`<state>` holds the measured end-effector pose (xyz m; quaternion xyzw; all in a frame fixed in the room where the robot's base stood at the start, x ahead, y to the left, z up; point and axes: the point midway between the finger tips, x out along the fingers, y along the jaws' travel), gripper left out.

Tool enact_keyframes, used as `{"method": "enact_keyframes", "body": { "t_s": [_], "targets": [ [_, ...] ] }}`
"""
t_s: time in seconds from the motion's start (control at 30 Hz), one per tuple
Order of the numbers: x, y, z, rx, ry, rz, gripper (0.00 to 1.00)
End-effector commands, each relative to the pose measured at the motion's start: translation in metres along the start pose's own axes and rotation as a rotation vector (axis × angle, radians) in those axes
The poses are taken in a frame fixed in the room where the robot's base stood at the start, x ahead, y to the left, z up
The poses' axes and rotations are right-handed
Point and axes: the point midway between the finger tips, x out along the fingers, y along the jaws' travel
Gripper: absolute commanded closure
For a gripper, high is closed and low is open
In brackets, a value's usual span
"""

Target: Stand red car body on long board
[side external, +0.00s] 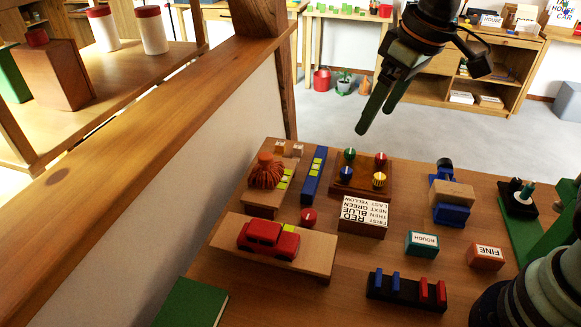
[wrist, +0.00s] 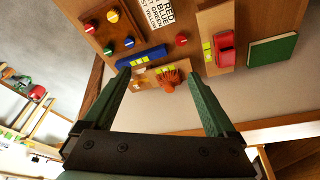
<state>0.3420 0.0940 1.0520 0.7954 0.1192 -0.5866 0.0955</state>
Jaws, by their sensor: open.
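The red car body (side external: 266,239) rests upright on the long light wooden board (side external: 314,252), toward the board's left half, beside a yellow-green patch. In the wrist view the red car body (wrist: 226,48) also lies over the board (wrist: 208,22), right of centre. My gripper (side external: 375,121) is open and empty, high above the far part of the table and apart from the car. In the wrist view its fingers (wrist: 160,78) stand wide apart, with the orange stringy bundle and a blue bar visible beyond them.
An orange bundle (side external: 266,171) sits on a wooden block behind the board. A blue bar (side external: 314,175), a knob board (side external: 347,181), a printed card block (side external: 362,216) and a peg rack (side external: 407,289) stand nearby. A wooden rail (side external: 130,125) runs along the left.

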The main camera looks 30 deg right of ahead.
Motion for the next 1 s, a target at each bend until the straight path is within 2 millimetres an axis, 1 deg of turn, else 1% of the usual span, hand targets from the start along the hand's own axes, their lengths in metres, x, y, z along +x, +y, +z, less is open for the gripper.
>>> {"method": "enact_keyframes", "body": {
  "t_s": [0.03, 0.1, 0.2, 0.3, 0.4, 0.57, 1.0],
  "targets": [
    [-0.006, 0.015, 0.013, 0.051, 0.033, 0.016, 0.08],
    [-0.011, 0.032, 0.029, 0.111, 0.072, 0.036, 0.08],
    [-0.014, 0.05, 0.051, 0.185, 0.121, 0.063, 0.08],
    [-0.014, 0.062, 0.067, 0.239, 0.157, 0.086, 0.08],
    [-0.013, 0.069, 0.077, 0.273, 0.181, 0.101, 0.08],
    [-0.012, 0.072, 0.083, 0.291, 0.191, 0.108, 0.08],
    [-0.012, 0.072, 0.082, 0.289, 0.19, 0.107, 0.08]
  ]
}}
